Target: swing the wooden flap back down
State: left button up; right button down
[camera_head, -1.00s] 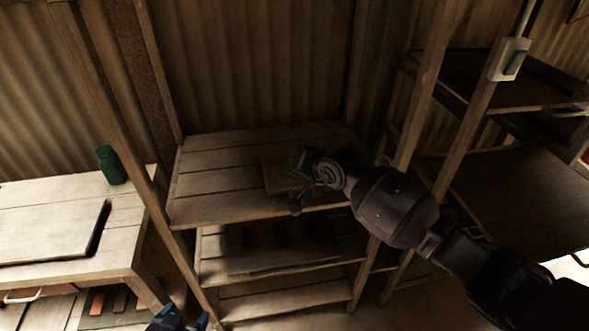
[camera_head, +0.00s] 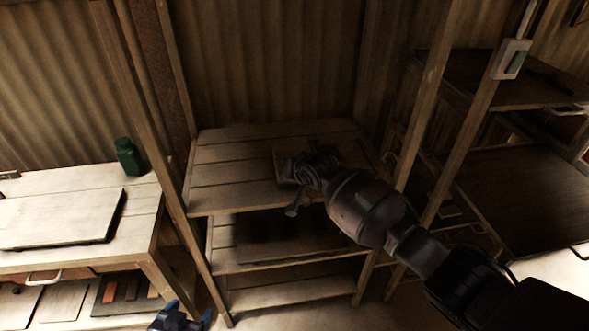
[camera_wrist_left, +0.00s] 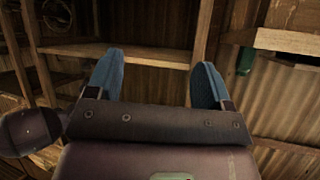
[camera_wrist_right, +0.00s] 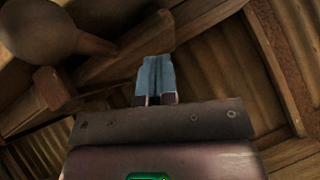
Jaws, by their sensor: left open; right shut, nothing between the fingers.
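I cannot tell for sure which piece is the wooden flap. A flat wooden board (camera_head: 62,218) lies on the bench top at the left in the head view, with a dark line along its right edge. A smaller wooden panel (camera_head: 287,166) shows on the middle shelf, partly hidden behind my right arm's end. My left gripper (camera_head: 182,316) is at the bottom edge of the head view; its blue fingers are apart and empty in the left wrist view (camera_wrist_left: 155,75). My right gripper's fingers (camera_wrist_right: 155,60) are together and empty, in front of a wooden beam in the right wrist view.
The wooden shelf rack (camera_head: 235,200) stands in the middle with upright posts. A switch box (camera_head: 510,59) is on a right post. Dark shelves (camera_head: 525,195) stand at the right.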

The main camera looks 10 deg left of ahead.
pick_arm(q)
jog(key=shift+s+a+f, duration=0.2)
jog(key=shift+s+f, duration=0.35)
jog(key=shift+s, duration=0.05)
pick_arm(e)
jog(key=shift+s+a+f, duration=0.1)
jog(key=shift+a+f, duration=0.15)
jog(key=shift+f, duration=0.5)
pick_arm(q)
jog(key=shift+w+d+r, duration=0.1)
jog(key=shift+w+r, duration=0.15)
jog(key=shift+w, duration=0.15)
pick_arm(e)
jog(key=shift+s+f, duration=0.15)
jog(key=shift+f, duration=0.05)
pick_arm(q)
jog(key=shift+r, duration=0.15)
pick_arm(e)
jog(key=shift+r, duration=0.1)
